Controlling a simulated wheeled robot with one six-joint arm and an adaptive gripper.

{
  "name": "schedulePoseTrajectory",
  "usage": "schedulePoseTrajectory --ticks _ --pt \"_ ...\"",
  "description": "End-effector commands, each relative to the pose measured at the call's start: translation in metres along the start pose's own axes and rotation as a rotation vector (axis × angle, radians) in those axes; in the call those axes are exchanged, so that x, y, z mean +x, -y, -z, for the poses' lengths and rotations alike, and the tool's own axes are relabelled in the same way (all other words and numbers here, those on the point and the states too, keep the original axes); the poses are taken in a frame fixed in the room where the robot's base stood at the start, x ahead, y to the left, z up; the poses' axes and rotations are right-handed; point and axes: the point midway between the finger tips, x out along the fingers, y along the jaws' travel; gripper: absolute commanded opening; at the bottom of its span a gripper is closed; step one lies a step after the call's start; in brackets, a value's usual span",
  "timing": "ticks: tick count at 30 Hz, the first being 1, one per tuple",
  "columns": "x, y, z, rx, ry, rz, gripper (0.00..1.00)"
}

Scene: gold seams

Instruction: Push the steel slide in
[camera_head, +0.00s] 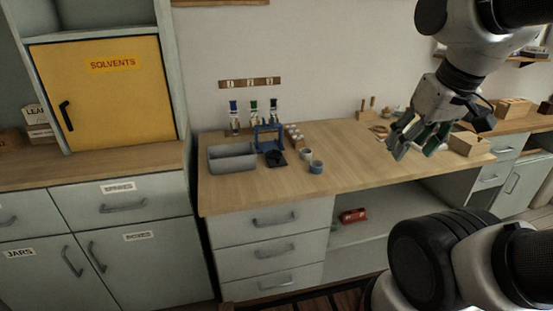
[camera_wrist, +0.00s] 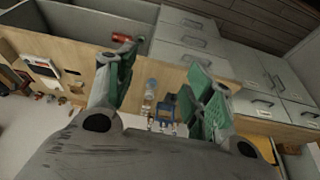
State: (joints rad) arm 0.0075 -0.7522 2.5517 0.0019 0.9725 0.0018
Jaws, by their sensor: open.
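I cannot make out a steel slide for sure in either view. The wooden workbench (camera_head: 350,180) stands in the middle of the head view, with a column of grey drawers (camera_head: 235,231) under its left part; their fronts look flush. My gripper (camera_head: 422,142) hangs above the bench's right part, open and empty, and it touches nothing that I can see. In the wrist view my gripper (camera_wrist: 165,75) shows two green-padded fingers spread apart, with the bench top (camera_wrist: 177,76) and small items beyond them.
On the bench stand a grey bin (camera_head: 232,158), a blue frame (camera_head: 269,138), several bottles and two small cups (camera_head: 315,167). A red cylinder (camera_head: 353,216) lies on the open shelf below. A yellow solvents cabinet (camera_head: 105,95) stands left. The bench's middle front is clear.

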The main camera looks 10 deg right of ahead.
Motion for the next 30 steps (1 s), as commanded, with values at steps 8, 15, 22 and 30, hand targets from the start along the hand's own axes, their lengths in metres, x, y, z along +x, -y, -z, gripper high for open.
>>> schedulePoseTrajectory --ticks 8,15,22,30 --pt "0.058 0.002 -0.004 0.117 0.263 0.044 0.00" --pt "0.144 0.070 0.022 0.655 0.437 0.303 0.00" --pt "0.242 0.121 0.099 1.550 0.482 0.465 0.00" --pt "0.297 0.110 0.194 2.440 0.359 0.561 0.00"
